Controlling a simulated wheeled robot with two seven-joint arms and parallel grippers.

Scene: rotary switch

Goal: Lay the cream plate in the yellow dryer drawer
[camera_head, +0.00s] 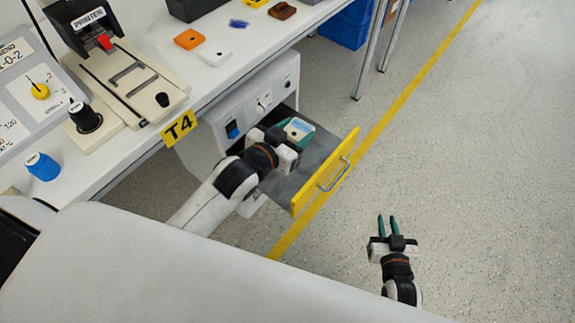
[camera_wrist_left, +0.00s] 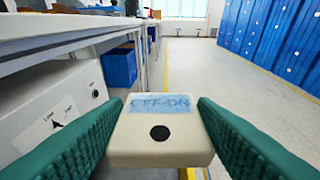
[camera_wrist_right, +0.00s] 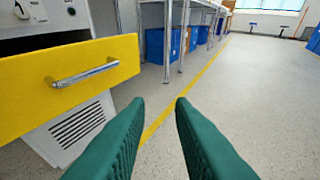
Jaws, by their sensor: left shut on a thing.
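The cream plate (camera_wrist_left: 158,135) has a pale blue patch with OFF-ON lettering and a dark round hole. My left gripper (camera_head: 297,133) is shut on it, with a green finger on each side in the left wrist view. In the head view the plate (camera_head: 298,128) is over the open yellow-fronted dryer drawer (camera_head: 327,178); I cannot tell whether it touches the drawer floor. My right gripper (camera_head: 388,224) is open and empty, in front of the drawer and to its right. The drawer's yellow front (camera_wrist_right: 70,85) and metal handle also show in the right wrist view.
The dryer housing (camera_head: 225,122) stands under the white workbench (camera_head: 130,140). On the bench are a printer (camera_head: 130,80), a blue knob (camera_head: 42,166), an orange block (camera_head: 189,39) and a white block (camera_head: 214,53). The floor right of the drawer is clear.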

